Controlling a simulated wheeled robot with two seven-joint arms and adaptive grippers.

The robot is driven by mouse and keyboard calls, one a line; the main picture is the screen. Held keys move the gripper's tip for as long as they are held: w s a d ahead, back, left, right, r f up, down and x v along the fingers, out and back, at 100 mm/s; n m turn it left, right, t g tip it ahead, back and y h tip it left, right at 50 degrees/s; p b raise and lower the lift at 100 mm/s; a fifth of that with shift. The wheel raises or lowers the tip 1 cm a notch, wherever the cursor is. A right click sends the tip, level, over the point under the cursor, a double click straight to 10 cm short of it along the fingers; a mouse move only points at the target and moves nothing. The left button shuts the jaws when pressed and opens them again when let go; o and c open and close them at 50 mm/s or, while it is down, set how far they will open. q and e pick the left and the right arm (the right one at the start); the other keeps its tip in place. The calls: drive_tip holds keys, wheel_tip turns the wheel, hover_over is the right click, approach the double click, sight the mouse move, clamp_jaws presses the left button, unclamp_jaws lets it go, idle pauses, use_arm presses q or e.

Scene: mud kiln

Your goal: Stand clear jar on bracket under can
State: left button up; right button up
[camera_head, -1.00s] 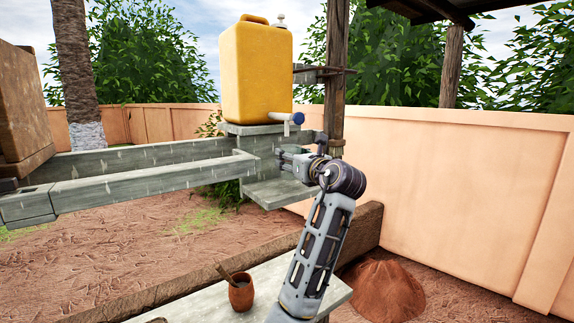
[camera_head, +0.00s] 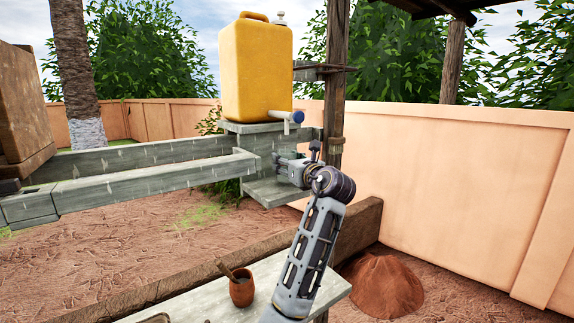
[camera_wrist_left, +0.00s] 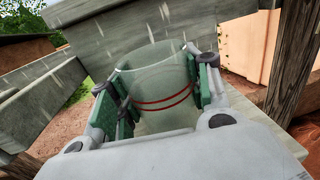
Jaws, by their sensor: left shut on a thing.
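A clear jar with red bands (camera_wrist_left: 160,92) is between the green-padded fingers of my left gripper (camera_wrist_left: 158,85) in the left wrist view. The gripper is shut on it. In the head view my left gripper (camera_head: 282,165) is over the grey bracket (camera_head: 266,194), below the can; the jar is hard to make out there. Whether its base touches the bracket is hidden. The yellow can (camera_head: 257,70) stands on the upper ledge (camera_head: 246,127), with a blue-ended tap (camera_head: 297,117) at its lower right. My right gripper is not in view.
A wooden post (camera_head: 335,100) stands just right of the can and bracket. Grey beams (camera_head: 150,180) run off to the left. A brown cup with a stick (camera_head: 241,290) sits on the lower bench (camera_head: 200,310).

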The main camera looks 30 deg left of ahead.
use_arm(q)
drive_tip(key=shift+f, duration=0.55)
drive_tip(key=shift+f, duration=0.15)
drive_tip(key=o, duration=1)
drive_tip(key=b+v, duration=0.3)
drive_tip(key=v, duration=0.9)
drive_tip(key=shift+w, duration=0.1)
